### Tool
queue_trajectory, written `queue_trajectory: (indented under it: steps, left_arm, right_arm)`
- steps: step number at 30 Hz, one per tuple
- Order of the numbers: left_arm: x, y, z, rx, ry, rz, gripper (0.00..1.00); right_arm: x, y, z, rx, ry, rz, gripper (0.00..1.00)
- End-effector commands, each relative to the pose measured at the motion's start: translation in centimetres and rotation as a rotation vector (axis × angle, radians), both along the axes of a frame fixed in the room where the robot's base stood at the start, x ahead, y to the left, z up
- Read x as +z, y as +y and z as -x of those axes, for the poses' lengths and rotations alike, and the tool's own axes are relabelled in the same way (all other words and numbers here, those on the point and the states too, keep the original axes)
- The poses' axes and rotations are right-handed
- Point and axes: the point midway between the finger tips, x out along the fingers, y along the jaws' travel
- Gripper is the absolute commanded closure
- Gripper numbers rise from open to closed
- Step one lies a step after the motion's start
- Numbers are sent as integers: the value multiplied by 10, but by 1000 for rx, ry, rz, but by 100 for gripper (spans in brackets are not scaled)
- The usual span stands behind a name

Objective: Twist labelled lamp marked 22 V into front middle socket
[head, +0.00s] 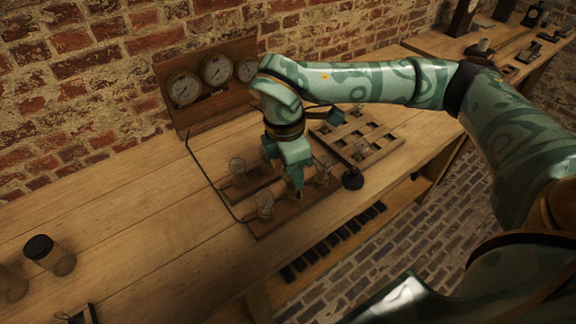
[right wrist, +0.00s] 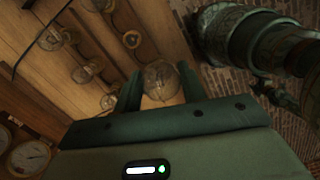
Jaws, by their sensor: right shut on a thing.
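My left gripper is not in view.
A compartmented wooden tray (head: 385,157) lies right of the board, with a dark round object (head: 352,179) at its near corner. A gauge panel (head: 212,107) stands behind. A dark-lidded jar (head: 48,254) stands at the left. The bench between jar and board is clear.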

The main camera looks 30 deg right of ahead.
Motion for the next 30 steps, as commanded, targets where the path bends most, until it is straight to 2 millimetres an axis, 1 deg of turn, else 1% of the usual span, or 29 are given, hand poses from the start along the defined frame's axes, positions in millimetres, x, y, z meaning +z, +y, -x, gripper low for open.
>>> queue_trajectory:
  steps: [8, 11, 14, 15, 18, 21, 25, 27, 30]
  left_arm:
    - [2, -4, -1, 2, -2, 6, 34]
    - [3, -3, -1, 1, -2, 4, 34]
    - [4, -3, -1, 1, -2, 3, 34]
    - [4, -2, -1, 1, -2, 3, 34]
    - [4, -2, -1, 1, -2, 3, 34]
    - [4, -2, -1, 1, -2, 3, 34]
    - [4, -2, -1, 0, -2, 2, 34]
    - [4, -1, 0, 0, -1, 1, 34]
    - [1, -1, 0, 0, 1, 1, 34]
  right_arm:
    - [-18, -17, -14, 375, 3, 1, 86]
    - [-25, -25, -22, 571, 2, 1, 86]
    - [-33, -34, -30, 827, 3, 1, 86]
    - [-36, -37, -35, 944, 3, 1, 86]
    - [-41, -44, -44, 1214, 3, 2, 86]
    - [-44, -47, -51, 1425, 2, 3, 86]
    - [-46, -50, -57, 1598, 3, 3, 86]
    - [-47, -50, -59, 1648, 3, 3, 86]
    - [-50, -50, -59, 1679, 3, 3, 86]
